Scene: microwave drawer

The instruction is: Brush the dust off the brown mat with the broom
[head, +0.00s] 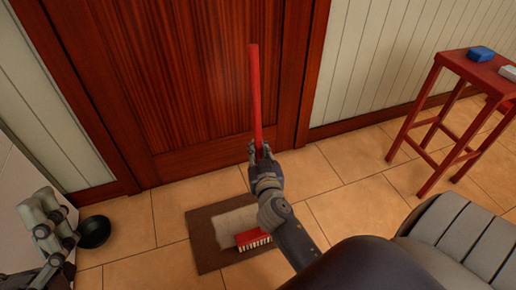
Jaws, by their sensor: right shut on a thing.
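The brown mat (206,250) lies on the tiled floor before the wooden door. A pale grey dust patch (231,220) covers much of its middle. The broom (255,90) has a red handle that rises in front of the door. Its red head with pale bristles (253,240) is low over the mat, at the patch's near edge; I cannot tell whether the bristles touch. My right gripper (260,152) is shut on the handle, and my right arm hides part of the broom and mat. My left gripper (60,245) is at the lower left, apart from the mat; its fingers are unclear.
A black round bowl-like object (94,232) is on the floor beside my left gripper. A red stool (436,115) stands at right with a blue item (481,54) and a white item (508,73) on top. The wooden door (200,80) closes off the back. Floor between mat and stool is clear.

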